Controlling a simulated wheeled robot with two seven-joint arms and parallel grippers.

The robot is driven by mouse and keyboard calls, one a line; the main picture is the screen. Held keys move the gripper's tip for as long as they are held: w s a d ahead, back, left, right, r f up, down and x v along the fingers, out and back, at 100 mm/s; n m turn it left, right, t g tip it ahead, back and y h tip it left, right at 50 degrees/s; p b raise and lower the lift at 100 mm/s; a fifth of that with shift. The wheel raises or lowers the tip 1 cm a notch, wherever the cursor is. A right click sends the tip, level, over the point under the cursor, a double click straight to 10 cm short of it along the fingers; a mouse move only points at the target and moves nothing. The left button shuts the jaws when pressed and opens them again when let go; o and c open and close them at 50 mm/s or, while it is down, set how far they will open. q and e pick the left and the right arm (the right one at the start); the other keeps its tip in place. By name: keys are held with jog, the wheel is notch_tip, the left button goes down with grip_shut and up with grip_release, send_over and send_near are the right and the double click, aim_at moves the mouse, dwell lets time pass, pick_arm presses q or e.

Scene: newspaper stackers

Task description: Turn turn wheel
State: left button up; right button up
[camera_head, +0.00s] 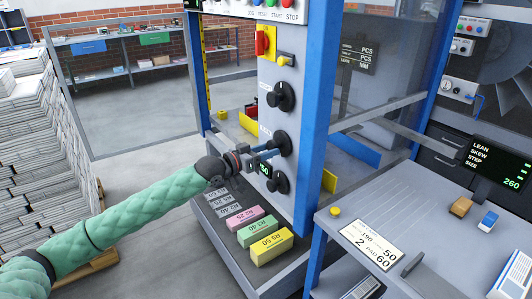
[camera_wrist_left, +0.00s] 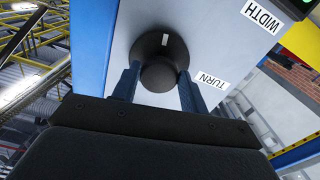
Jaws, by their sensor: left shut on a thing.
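The turn wheel is a round black knob (camera_head: 283,141), the middle one of three on the grey panel. In the left wrist view the knob (camera_wrist_left: 164,45) has a white mark on its rim, with "TURN" and "WIDTH" labels beside it. My left gripper (camera_head: 268,151) reaches it from the left on the green-sleeved arm. Its two blue fingers (camera_wrist_left: 158,82) sit on either side of the knob's hub and are shut on it. My right gripper is not in view.
Similar knobs sit above (camera_head: 281,97) and below (camera_head: 279,183). Yellow, green and pink labelled blocks (camera_head: 265,246) lie on the ledge beneath. A blue post (camera_head: 314,110) stands close right. A grey table (camera_head: 430,215) is at right, and paper stacks (camera_head: 35,150) at left.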

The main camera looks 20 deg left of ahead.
pick_arm(q)
jog(key=shift+f+m, duration=0.1)
jog(key=shift+m, duration=0.9)
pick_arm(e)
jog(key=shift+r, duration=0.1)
pick_arm(q)
jog(key=o, duration=0.9)
jog(key=shift+o, duration=0.2)
jog(key=b+v, duration=0.1)
jog(key=v, duration=0.6)
jog(key=shift+s+a, duration=0.3)
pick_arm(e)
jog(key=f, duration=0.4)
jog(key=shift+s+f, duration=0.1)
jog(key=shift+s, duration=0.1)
